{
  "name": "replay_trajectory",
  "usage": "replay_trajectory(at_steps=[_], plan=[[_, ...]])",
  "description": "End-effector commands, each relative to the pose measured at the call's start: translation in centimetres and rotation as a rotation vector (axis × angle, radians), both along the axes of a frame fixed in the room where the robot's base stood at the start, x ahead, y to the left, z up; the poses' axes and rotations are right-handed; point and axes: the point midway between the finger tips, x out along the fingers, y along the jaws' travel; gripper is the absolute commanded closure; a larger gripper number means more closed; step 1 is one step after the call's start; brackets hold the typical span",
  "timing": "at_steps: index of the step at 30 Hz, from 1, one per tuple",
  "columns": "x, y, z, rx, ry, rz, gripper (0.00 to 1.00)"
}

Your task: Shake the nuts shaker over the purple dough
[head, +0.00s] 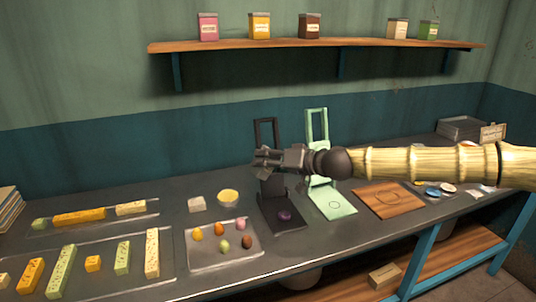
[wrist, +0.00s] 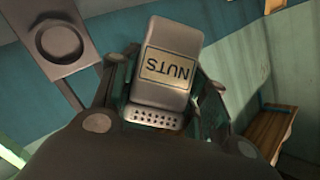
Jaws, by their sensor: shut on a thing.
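My gripper (head: 266,162) reaches in from the right in the head view, above and slightly left of the black press (head: 284,226). It is shut on the nuts shaker (wrist: 166,70), a grey-brown box with a tan NUTS label, reading upside down in the wrist view. The shaker's perforated end (wrist: 153,118) is toward the wrist camera. The shaker is hard to make out in the head view. The purple dough (head: 285,215) is a small round lump on the black press's plate, below my gripper. I cannot tell whether any nuts lie on it.
A green press (head: 334,204) and a wooden board (head: 388,200) stand right of the black press. A tray (head: 192,262) with several coloured lumps lies left of it. A wall shelf (head: 330,43) holds several boxes.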

Motion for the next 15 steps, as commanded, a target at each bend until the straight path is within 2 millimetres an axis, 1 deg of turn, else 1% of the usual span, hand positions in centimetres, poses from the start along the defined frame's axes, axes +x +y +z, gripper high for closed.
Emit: replay_trajectory(at_steps=[1, 15], plan=[[-0.03, 0.08, 0.79, -0.016, -0.010, 0.003, 0.83], [-0.14, 0.47, 1.71, -0.171, -0.108, 0.031, 0.83]])
